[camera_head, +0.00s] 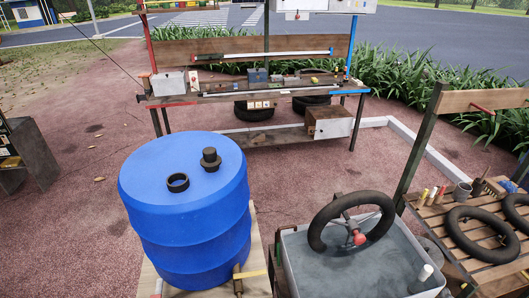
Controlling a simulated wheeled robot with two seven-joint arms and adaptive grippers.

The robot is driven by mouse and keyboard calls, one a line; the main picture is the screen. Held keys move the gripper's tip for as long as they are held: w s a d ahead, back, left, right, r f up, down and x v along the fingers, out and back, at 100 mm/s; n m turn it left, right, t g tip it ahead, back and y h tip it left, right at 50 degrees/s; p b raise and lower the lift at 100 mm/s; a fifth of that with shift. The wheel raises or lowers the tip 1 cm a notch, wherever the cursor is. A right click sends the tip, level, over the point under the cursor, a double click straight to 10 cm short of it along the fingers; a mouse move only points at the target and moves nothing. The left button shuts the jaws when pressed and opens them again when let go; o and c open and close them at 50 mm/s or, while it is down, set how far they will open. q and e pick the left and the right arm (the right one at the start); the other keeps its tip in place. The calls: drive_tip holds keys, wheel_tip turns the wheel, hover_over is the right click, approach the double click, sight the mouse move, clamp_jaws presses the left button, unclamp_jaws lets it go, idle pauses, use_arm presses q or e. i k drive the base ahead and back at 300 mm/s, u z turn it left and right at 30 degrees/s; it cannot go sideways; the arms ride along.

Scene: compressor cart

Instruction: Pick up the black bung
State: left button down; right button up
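The black bung (210,160) is a short stepped dark cylinder on top of the blue barrel (190,229). It stands upright at the right of the lid's middle. I cannot tell whether it sits in a hole or just on the lid. A black ring-shaped collar (178,183) stands to its left and nearer, with an open centre. Neither of my grippers shows in the head view.
A grey tub of water (300,268) with a black inner tube (350,221) stands right of the barrel. A slatted bench (433,225) with tubes and tools is at the right. A workbench (255,92) stands behind. Open reddish ground lies left of the barrel.

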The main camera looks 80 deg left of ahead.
sight(210, 160)
drive_tip(key=u, duration=0.05)
drive_tip(key=i, duration=0.35)
drive_tip(key=u, duration=2.7)
